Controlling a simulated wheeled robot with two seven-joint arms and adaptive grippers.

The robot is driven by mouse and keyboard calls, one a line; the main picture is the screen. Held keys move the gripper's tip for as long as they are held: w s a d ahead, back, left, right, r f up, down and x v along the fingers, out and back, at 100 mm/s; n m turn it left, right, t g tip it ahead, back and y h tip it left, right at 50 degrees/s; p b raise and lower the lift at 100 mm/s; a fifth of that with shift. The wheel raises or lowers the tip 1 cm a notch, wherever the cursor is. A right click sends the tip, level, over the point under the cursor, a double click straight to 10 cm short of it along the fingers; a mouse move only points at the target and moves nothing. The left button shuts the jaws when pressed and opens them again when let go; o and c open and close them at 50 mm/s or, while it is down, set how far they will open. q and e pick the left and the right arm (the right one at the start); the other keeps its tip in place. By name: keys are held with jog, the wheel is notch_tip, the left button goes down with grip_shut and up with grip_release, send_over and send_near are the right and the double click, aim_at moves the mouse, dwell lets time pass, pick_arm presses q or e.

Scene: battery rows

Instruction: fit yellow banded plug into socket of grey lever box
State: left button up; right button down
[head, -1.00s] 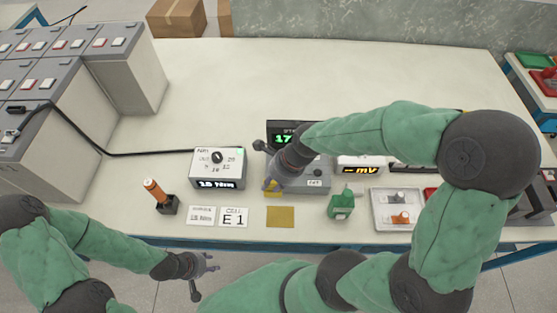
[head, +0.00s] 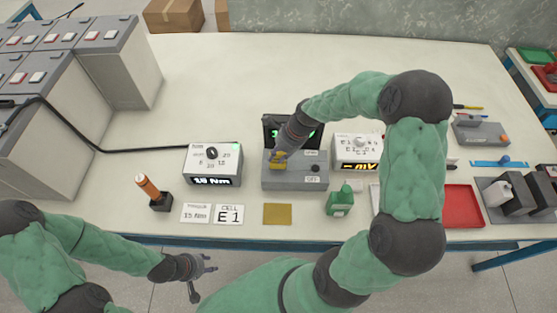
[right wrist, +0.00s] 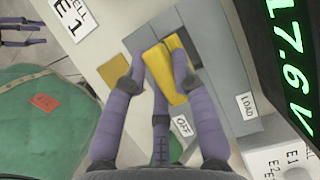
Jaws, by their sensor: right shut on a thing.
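The yellow plug (head: 278,160) is between the fingers of my right gripper (head: 280,153), above the left part of the grey lever box (head: 290,184). In the right wrist view, the gripper (right wrist: 163,62) is shut on the plug (right wrist: 172,75), over the grey box top (right wrist: 222,75). I cannot tell whether the plug touches or enters the socket; fingers and plug hide that spot. The box bears LOAD and OFF labels and a dark knob (head: 315,168). My left gripper (head: 211,264) is open and empty, in front of the table edge.
A white-topped dial box (head: 214,160) stands left of the lever box, and another meter box (head: 352,149) right. An orange-handled tool (head: 148,187), cards, a yellow pad (head: 277,214) and a green block (head: 340,200) lie in front. A red tray (head: 463,205) is right.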

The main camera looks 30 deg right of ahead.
aim_at(278, 159)
jog(key=shift+w+d+f, duration=0.2)
jog(key=shift+f, duration=0.25)
jog(key=shift+w+d+f+b, duration=0.1)
jog(key=shift+f+b, duration=0.55)
jog(key=shift+f, duration=0.95)
jog(key=shift+f, duration=0.1)
jog(key=c, duration=1)
grip_release()
jog(key=p+v, duration=0.2)
jog(key=v, duration=1)
jog(key=shift+p, duration=0.35)
jog(key=shift+r, duration=0.25)
